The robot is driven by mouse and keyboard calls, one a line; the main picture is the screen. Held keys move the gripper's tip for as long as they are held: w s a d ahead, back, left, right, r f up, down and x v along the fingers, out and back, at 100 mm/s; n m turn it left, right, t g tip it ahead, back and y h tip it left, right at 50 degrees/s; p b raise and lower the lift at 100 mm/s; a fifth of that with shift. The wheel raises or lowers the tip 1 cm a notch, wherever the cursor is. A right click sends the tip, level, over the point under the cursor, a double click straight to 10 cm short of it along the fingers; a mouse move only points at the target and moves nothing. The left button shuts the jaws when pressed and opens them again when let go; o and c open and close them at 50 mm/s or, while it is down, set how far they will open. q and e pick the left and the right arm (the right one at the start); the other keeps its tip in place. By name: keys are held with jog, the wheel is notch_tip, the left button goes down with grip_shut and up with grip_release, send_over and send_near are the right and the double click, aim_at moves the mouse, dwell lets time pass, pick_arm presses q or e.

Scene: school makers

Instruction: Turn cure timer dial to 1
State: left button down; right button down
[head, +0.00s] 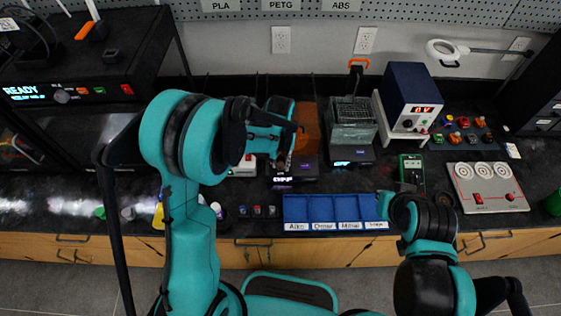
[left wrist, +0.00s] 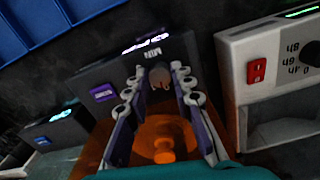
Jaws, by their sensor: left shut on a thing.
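The cure station is a dark box (head: 310,171) with a transparent orange cover (head: 308,122); its lit display (head: 283,180) appears to read OFF. In the left wrist view its front (left wrist: 115,76) carries a lit display, a MIN label and a purple button (left wrist: 103,93). The round timer dial (left wrist: 160,73) is between the fingertips of my left gripper (left wrist: 160,82), which is shut on it. My left gripper (head: 287,150) hides the dial in the head view. The dial's marks cannot be read. My right arm is at the lower right; its fingers are not clear.
A white device (left wrist: 243,85) with a red switch stands close beside the station. A blue tray with names (head: 335,226) lies in front. A clear tank (head: 352,121), a blue power supply (head: 412,88) and a grey panel (head: 488,187) stand to the right.

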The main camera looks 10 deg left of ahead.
aim_at(280, 164)
pick_arm(q)
jog(key=m+b, duration=0.1)
jog(key=m, duration=0.5)
dwell(0.6)
jog(key=c, duration=1.3)
grip_release()
notch_tip(280, 164, up, 12)
